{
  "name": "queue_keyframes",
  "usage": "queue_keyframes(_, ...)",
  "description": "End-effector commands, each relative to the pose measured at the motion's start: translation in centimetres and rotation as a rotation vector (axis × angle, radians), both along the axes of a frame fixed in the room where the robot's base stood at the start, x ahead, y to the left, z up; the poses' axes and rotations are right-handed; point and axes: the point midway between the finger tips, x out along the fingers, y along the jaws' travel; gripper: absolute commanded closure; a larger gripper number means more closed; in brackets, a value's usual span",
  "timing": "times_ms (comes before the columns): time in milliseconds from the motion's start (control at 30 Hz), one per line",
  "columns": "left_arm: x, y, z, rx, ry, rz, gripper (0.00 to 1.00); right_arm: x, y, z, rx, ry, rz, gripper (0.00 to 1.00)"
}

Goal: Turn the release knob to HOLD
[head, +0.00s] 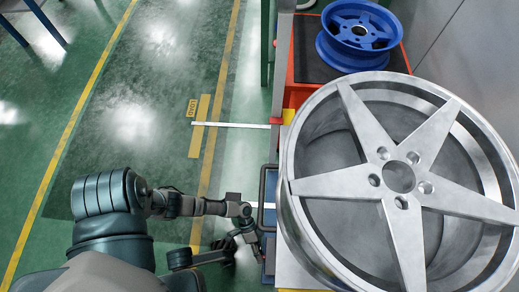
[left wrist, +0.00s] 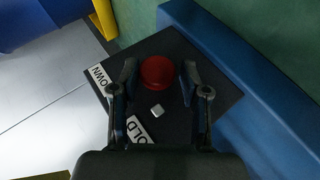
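The red round release knob (left wrist: 158,72) sits on a dark square panel (left wrist: 205,113) in the left wrist view. A small light square (left wrist: 157,111) lies below the knob, and I cannot tell if it is a pointer. One white label (left wrist: 138,129) reads "OLD", partly covered by my gripper; another label (left wrist: 98,78) reads "OWN". My left gripper (left wrist: 159,76) is open, with one finger on each side of the knob and a visible gap to it. In the head view my left gripper (head: 256,240) is beside the wheel stand.
A large silver five-spoke wheel (head: 362,172) fills the right side of the head view. A blue wheel (head: 361,30) rests on a red-edged stand (head: 305,62) behind it. A blue beam (left wrist: 245,75) runs along the panel's right. The green floor (head: 130,110) at left is clear.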

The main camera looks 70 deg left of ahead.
Motion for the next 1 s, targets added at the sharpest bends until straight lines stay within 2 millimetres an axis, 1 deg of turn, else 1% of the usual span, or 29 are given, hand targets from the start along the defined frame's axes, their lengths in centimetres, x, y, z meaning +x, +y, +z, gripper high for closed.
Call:
queue_keyframes(67,-0.2,0.1,-0.1,0.002,0.003,0.0,0.38,0.0,0.0,0.0,0.0,0.001,0.0,0.6)
queue_keyframes(333,-0.1,0.0,0.1,-0.002,0.0,0.0,0.38,0.1,0.0,-0.1,-0.002,0.002,-0.001,0.6)
queue_keyframes(433,-0.1,0.5,0.4,-0.002,0.001,0.0,0.38,-0.3,0.0,0.1,-0.002,-0.002,0.0,0.6)
queue_keyframes(567,-0.4,2.3,1.5,0.0,-0.001,-0.001,0.38,-0.3,0.0,0.1,-0.002,-0.002,0.001,0.6)
queue_keyframes(800,-1.0,6.8,4.5,0.0,0.001,-0.001,0.38,-0.3,0.0,0.1,-0.001,-0.003,0.001,0.6)
queue_keyframes(900,-1.2,8.2,5.5,0.0,0.002,-0.001,0.38,-0.3,0.0,0.1,-0.001,-0.003,0.001,0.6)
queue_keyframes(1000,-1.3,9.2,6.1,-0.001,0.003,0.001,0.38,-0.3,0.0,0.1,0.0,-0.002,0.0,0.6)
